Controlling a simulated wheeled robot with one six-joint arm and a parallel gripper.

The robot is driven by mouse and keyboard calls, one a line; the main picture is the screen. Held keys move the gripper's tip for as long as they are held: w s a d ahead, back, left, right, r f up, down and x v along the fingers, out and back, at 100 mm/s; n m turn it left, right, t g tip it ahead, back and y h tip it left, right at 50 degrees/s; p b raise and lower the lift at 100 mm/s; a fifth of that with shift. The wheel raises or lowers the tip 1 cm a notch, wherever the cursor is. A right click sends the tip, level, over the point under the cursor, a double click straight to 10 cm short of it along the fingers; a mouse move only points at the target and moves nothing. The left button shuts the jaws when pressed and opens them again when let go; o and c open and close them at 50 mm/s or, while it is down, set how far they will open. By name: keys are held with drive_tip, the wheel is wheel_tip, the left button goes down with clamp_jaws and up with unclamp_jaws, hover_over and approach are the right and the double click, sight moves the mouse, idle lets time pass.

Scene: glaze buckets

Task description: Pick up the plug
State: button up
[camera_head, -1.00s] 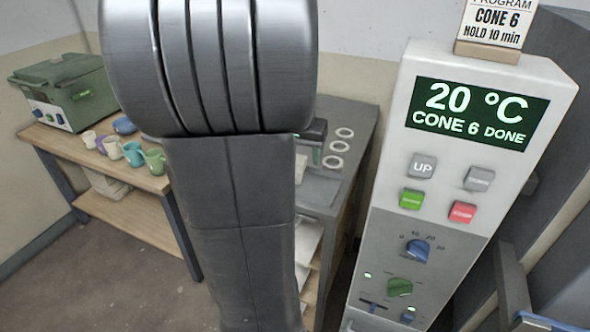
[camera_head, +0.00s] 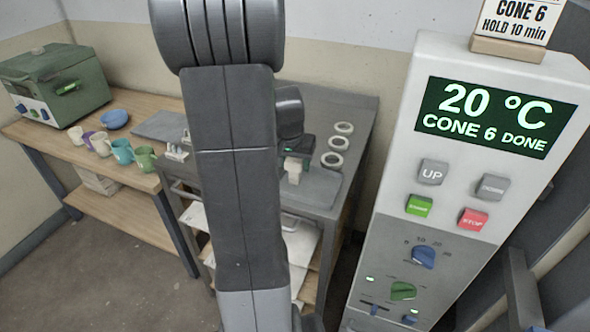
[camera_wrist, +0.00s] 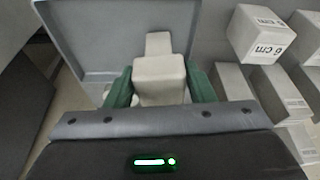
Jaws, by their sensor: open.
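The plug (camera_wrist: 159,70) is a pale, off-white block with a narrower stem at its far end. In the wrist view it lies between the two green fingers of my gripper (camera_wrist: 160,88), which is open around it. I cannot tell whether either finger touches it. In the head view my gripper (camera_head: 299,146) is low over the grey bench, with the pale plug (camera_head: 293,171) showing just below it. My arm hides part of the bench to the left.
A block marked "6 cm" (camera_wrist: 259,34) and other pale blocks are at the right. Three white rings (camera_head: 343,128) lie on the bench. The kiln control panel (camera_head: 385,192) stands close on the right. Several cups (camera_head: 123,152) are on the left table.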

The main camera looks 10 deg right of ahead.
sight(295, 168)
drive_tip(key=shift+x, duration=1.65)
drive_tip(key=shift+r, duration=0.1)
drive_tip(key=c, duration=0.7)
